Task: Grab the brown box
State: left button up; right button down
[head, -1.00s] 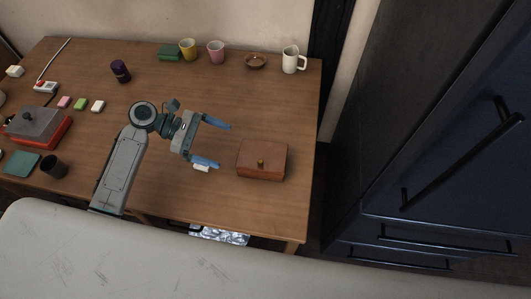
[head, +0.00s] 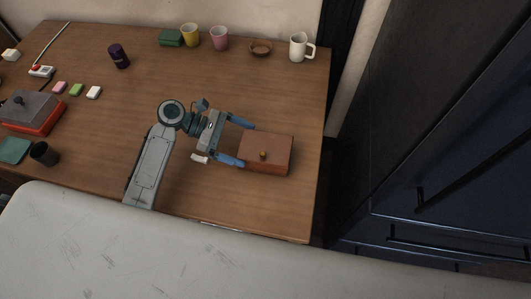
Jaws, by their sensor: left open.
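The brown box (head: 272,149) sits on the wooden table near its right front corner. It has a small brass-coloured knob on its front. My left gripper (head: 249,144) is open, with blue fingertips pointing right at the box's left side. The near fingertip reaches the box's lower left corner, and the far one is by its upper left corner. I cannot tell whether either touches it. My right gripper is not in view.
A small white item (head: 199,158) lies just left of the near finger. A white mug (head: 299,47), brown dish (head: 261,48), pink cup (head: 220,39) and yellow cup (head: 190,36) stand along the back. The table (head: 210,85) is clear between. A dark cabinet (head: 440,140) stands right.

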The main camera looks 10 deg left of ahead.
aim_at(254, 147)
pick_arm(q)
jog(key=x, duration=0.4)
jog(key=shift+s+d+r+p, duration=0.15)
jog(key=shift+r+p, duration=0.1)
jog(key=shift+p, duration=0.15)
jog(key=shift+d+f, duration=0.3)
jog(key=shift+d, duration=0.2)
jog(key=c, duration=1.2)
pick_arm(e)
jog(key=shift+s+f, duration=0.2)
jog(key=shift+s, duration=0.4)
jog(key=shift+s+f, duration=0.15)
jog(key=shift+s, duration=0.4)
pick_arm(q)
jog(key=shift+r, duration=0.1)
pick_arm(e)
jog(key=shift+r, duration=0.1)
